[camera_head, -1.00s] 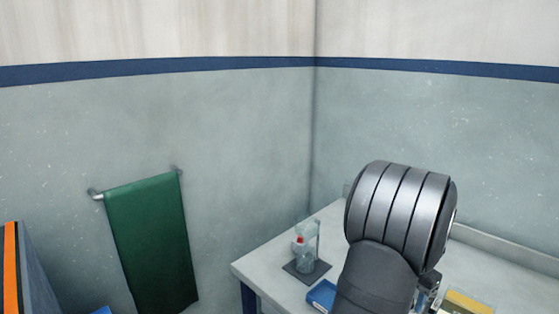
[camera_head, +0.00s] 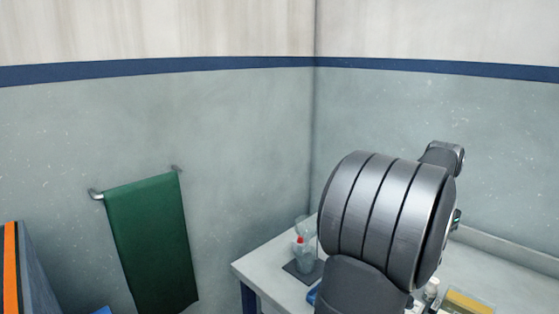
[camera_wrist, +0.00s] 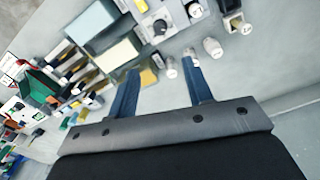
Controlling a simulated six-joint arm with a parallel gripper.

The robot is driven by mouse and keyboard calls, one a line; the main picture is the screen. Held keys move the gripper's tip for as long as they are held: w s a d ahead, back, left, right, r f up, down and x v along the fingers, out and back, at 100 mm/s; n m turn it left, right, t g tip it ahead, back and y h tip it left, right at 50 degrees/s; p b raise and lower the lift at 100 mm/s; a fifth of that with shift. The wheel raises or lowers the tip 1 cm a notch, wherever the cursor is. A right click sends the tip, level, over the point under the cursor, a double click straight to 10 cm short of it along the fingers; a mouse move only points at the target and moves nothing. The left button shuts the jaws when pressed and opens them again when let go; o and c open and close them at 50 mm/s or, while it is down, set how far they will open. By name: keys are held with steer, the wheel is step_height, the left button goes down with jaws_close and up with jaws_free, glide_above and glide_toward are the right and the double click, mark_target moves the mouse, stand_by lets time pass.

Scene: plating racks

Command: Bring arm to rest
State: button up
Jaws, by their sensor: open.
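My gripper (camera_wrist: 158,88) shows in the wrist view with its two blue fingers apart. It is open, and nothing is held between the fingers. It is above the bench, with bottles and boxes beyond the fingertips. In the head view my arm's large grey joint covers part of the bench, and the gripper's fingers cannot be made out there.
A white bench (camera_head: 262,262) stands in the corner. On it are a clear container with a red-topped bottle (camera_head: 301,252), a white bottle (camera_head: 431,290) and a yellowish box (camera_head: 468,302). A green towel (camera_head: 150,240) hangs on the left wall.

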step_height(320, 180, down, 17)
steer(key=shift+f, duration=0.3)
steer(key=n, duration=1.1)
steer(key=shift+n, duration=0.4)
steer(key=shift+r, duration=1.1)
steer(key=shift+r, duration=0.1)
